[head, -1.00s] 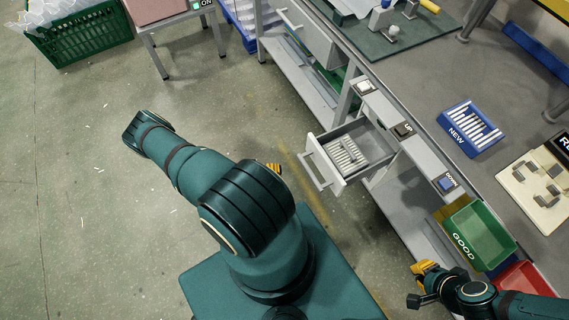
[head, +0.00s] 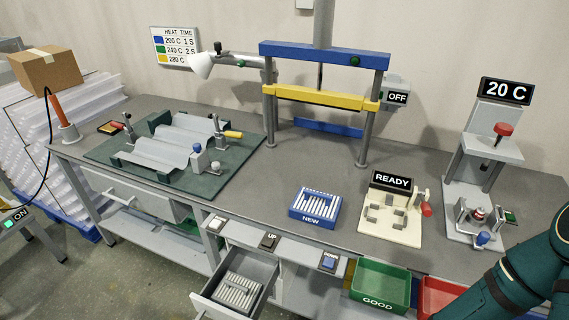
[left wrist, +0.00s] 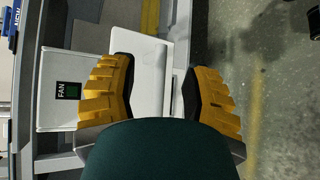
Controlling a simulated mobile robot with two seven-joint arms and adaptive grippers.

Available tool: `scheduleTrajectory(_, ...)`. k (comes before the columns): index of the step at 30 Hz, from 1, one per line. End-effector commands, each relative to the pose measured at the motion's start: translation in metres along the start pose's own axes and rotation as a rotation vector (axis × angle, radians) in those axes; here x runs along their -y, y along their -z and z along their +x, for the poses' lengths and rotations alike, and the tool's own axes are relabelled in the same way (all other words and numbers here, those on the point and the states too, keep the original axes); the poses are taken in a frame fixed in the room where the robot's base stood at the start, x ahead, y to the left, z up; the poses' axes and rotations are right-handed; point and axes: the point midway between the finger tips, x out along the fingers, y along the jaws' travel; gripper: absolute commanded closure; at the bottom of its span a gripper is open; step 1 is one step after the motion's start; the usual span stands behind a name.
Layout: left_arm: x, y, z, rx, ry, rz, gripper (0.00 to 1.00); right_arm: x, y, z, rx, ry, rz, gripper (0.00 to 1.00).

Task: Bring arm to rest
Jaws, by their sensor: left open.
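My left gripper (left wrist: 156,75) shows only in the left wrist view. Its two yellow, ridged fingers are spread apart. A pale flat panel (left wrist: 150,50) lies beyond the fingers; I cannot tell how far off it is, and nothing is clearly held. In the head view a dark teal link of one of my arms (head: 525,265) enters at the lower right. Neither gripper shows in the head view.
An open drawer (head: 262,270) with pale strips juts out below the bench's front edge. Green (head: 380,287) and red (head: 437,294) bins hang beside it. A press (head: 325,50) and a blue NEW tray (head: 314,222) stand on the bench.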

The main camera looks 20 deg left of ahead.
Motion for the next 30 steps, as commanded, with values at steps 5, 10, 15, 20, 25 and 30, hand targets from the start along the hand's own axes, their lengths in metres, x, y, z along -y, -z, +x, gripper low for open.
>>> scheduleTrajectory(5,-0.030,-0.027,0.050,0.237,0.233,0.007,0.52,0.000,0.000,0.000,0.000,0.000,0.000,1.00)
scheduleTrajectory(10,-0.052,-0.052,0.078,0.367,0.460,0.059,0.52,0.000,0.000,0.000,0.000,0.000,0.000,1.00)
scheduleTrajectory(15,-0.078,-0.073,0.097,0.420,0.666,0.161,0.52,0.000,0.000,0.000,0.000,0.000,0.000,1.00)
scheduleTrajectory(20,-0.106,-0.088,0.111,0.409,0.816,0.290,0.52,0.000,0.000,0.000,0.000,0.000,0.000,1.00)
scheduleTrajectory(25,-0.143,-0.107,0.126,0.353,0.905,0.449,0.52,0.000,0.000,0.000,0.000,0.000,0.000,1.00)
scheduleTrajectory(30,-0.179,-0.128,0.139,0.286,0.918,0.589,0.52,0.000,0.000,0.000,0.000,0.000,0.000,1.00)
